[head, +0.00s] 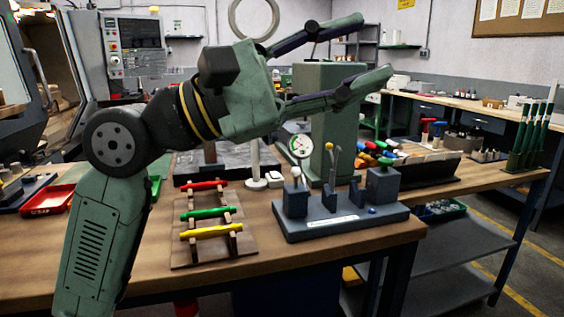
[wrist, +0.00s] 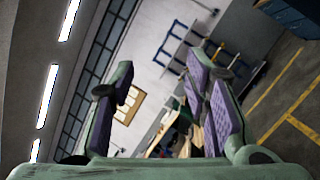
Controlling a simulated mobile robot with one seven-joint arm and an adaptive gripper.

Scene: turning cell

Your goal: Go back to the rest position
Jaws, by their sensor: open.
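My gripper (head: 372,55) is raised above the workbench in the head view, pointing right, with its two fingers spread wide apart. Nothing is between them. In the wrist view my gripper (wrist: 160,95) also shows open and empty, with purple pads on the inner finger faces. A wooden rack (head: 210,252) left of the fixture holds a red, a green and a yellow handled piece. My gripper touches none of these.
A green column (head: 328,105) stands on the bench close behind and below my gripper. A red tray (head: 48,200) lies at the left. Coloured-handled tools (head: 377,152) sit at the back right. A machine control panel (head: 133,45) is at the upper left. The aisle floor at right is clear.

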